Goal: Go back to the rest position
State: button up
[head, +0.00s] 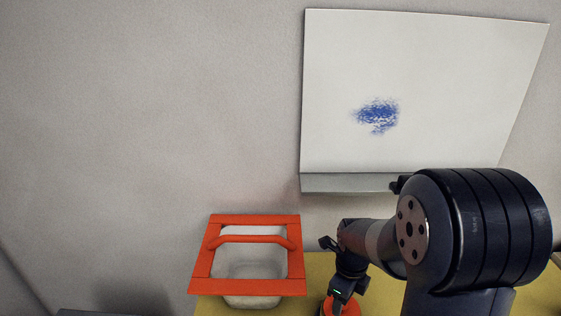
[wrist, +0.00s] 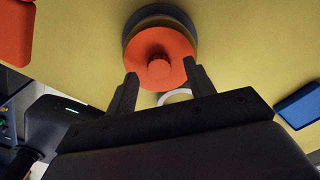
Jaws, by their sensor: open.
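My gripper (wrist: 163,82) is open and empty in the wrist view. Its two dark fingers stand apart in front of a round orange lid (wrist: 158,58) with a small knob. The lid sits on a dark round thing on the yellow table (wrist: 75,45). In the head view my gripper (head: 338,292) is at the lower middle, just above the orange round thing (head: 350,308), which is cut off by the bottom edge. Whether a finger touches the lid cannot be told.
A white bin (head: 250,258) with an orange rim and handle stands left of my arm. A whiteboard (head: 450,80) with a blue smudge (head: 378,115) hangs on the wall behind. A blue block (wrist: 300,105) and a white ring (wrist: 175,97) show in the wrist view.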

notch_tip(320, 180, up, 9)
notch_tip(320, 180, down, 11)
jog(key=shift+s+r, duration=0.1)
jog(key=shift+r+n, duration=0.15)
jog(key=shift+n, duration=0.25)
jog(key=n, duration=1.5)
jog(key=shift+n, duration=0.3)
jog(key=n, duration=1.1)
jog(key=shift+n, duration=0.3)
jog(key=n, duration=1.1)
jog(key=shift+r, duration=0.1)
jog(key=n, duration=0.5)
jog(key=shift+n, duration=0.4)
